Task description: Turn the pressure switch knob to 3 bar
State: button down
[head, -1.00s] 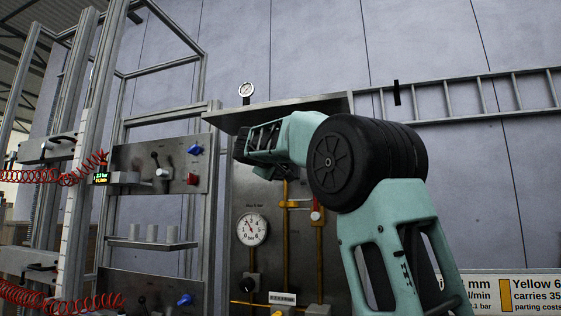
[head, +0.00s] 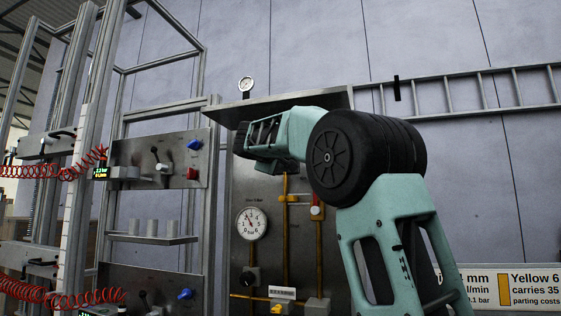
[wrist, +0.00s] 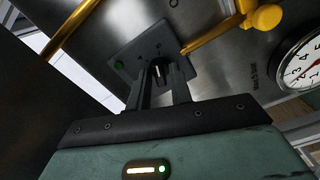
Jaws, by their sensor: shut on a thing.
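In the wrist view my gripper (wrist: 161,76) is shut on a small knob (wrist: 157,70) at a dark grey square plate. In the head view my arm reaches up to the steel panel (head: 265,190), under a sloping metal hood; the fingertips and knob are hidden there.
A round white pressure gauge (head: 251,224) is on the panel below my wrist; it also shows in the wrist view (wrist: 304,68). Yellow pipes (head: 285,230) run beside it. Left stands a frame with a valve panel (head: 160,160), red coiled hoses and a green-lit display (head: 101,173).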

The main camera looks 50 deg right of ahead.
jog(key=shift+f+n+p, duration=0.15)
jog(key=shift+n+p, duration=3)
jog(key=shift+n, duration=7.75)
jog(key=shift+f, duration=0.1)
jog(key=c, duration=1.5)
grip_release()
jog(key=b+v, duration=0.5)
jog(key=v, duration=1.2)
jog(key=shift+s+a+b, duration=0.15)
jog(key=shift+a+b, duration=0.05)
jog(key=shift+b, duration=0.2)
